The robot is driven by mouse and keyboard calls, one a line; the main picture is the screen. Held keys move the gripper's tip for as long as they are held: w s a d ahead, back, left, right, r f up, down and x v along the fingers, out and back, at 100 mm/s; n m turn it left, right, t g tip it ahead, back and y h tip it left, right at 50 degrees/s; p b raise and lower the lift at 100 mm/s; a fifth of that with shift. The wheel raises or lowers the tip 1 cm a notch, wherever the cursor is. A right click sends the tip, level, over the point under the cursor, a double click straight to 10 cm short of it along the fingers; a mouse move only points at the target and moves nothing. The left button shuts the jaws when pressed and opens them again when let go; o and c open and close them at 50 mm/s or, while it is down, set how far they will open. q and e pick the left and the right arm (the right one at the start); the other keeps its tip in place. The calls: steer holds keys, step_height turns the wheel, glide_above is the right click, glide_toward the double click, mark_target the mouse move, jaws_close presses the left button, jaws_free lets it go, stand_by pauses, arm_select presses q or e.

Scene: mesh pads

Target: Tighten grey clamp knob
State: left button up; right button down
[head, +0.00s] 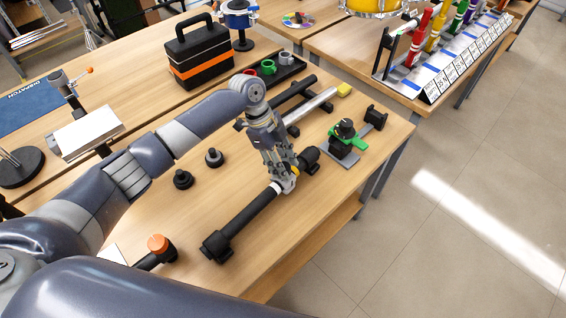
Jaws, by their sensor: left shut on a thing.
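A black tube (246,215) lies slantwise on the wooden table, with a black block (216,246) at its near end and a thicker black part (309,160) at its far end. A light grey clamp piece (289,186) shows on the tube between them. My left gripper (284,181) comes down on it from above, its fingers shut at this grey piece. The fingers cover much of it, so the knob's exact shape and turn cannot be told. A small orange-yellow spot shows beside the fingers. My right gripper is not in view.
A green-and-black fixture (345,142) stands right of the tube. Two black knobs (182,179) stand to the left. An orange-topped black part (157,244) lies near the front left. A black toolbox (199,52) stands behind. Bare table (300,225) lies right of the tube.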

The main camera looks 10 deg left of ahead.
arm_select(q)
steer(key=o, duration=1.1)
steer(key=shift+c, duration=0.2)
steer(key=v, duration=1.2)
